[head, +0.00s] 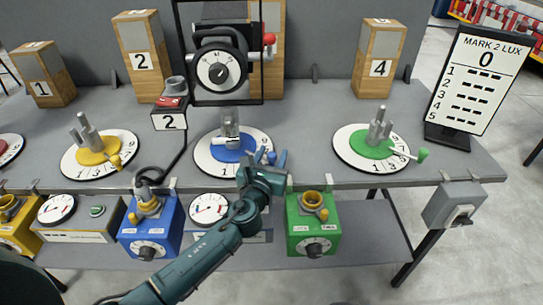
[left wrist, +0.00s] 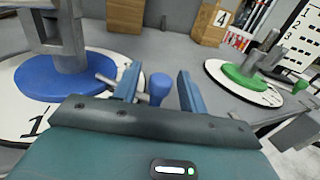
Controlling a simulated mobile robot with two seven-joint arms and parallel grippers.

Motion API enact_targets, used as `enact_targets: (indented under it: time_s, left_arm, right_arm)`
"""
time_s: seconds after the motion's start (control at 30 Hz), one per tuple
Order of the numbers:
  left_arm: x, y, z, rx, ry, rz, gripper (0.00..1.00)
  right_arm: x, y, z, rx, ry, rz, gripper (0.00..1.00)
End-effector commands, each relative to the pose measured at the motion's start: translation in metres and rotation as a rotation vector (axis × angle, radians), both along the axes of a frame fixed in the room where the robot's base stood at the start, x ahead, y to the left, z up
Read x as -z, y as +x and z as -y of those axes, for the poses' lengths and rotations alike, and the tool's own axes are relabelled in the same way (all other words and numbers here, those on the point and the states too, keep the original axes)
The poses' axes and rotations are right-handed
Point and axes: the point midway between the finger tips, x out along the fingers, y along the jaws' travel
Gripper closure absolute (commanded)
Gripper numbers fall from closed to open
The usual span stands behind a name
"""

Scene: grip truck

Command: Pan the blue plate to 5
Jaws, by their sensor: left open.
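The blue plate (head: 225,154) sits on a white numbered dial (head: 203,158) and carries a grey upright fitting. It also shows in the left wrist view (left wrist: 50,82), with a "1" on the dial in front. A short grey bar with a blue knob (left wrist: 158,85) sticks out from the plate to the right. My left gripper (left wrist: 158,76) is open, with one finger on each side of the knob. I cannot tell whether the fingers touch it. In the head view the left gripper (head: 264,161) is at the dial's right edge. Which number the bar points at is unclear.
A yellow plate (head: 90,157) stands to the left and a green plate (head: 378,151) with a green knob to the right. A framed lamp or camera (head: 219,72) rises behind. A scoreboard (head: 480,80) stands at right. A black cable crosses the table left of the blue dial.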

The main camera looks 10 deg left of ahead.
Motion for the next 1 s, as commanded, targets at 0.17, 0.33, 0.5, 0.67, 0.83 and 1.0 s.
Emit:
enact_targets:
  time_s: [0.17, 0.33, 0.5, 0.67, 0.83, 1.0]
  left_arm:
    - [0.001, -0.002, 0.0, 0.001, 0.0, -0.001, 0.58]
    - [0.001, -0.02, -0.001, 0.001, 0.0, -0.003, 0.58]
    - [0.002, -0.057, -0.002, 0.002, 0.001, -0.004, 0.58]
    - [0.002, -0.093, -0.003, 0.002, 0.001, -0.003, 0.58]
    - [0.002, -0.119, -0.004, 0.001, 0.0, -0.002, 0.58]
    - [0.001, -0.131, -0.004, 0.001, 0.0, -0.001, 0.58]
  right_arm:
    - [0.0, 0.0, 0.0, 0.0, 0.0, 0.0, 1.0]
    - [-0.001, 0.0, 0.001, 0.0, -0.002, 0.0, 1.0]
    - [-0.002, 0.0, 0.001, 0.0, -0.005, 0.0, 1.0]
    - [0.001, 0.0, 0.001, 0.001, -0.003, 0.0, 1.0]
    - [0.003, 0.0, 0.0, 0.001, 0.001, -0.002, 1.0]
    - [0.003, 0.0, 0.0, 0.002, 0.005, -0.002, 1.0]
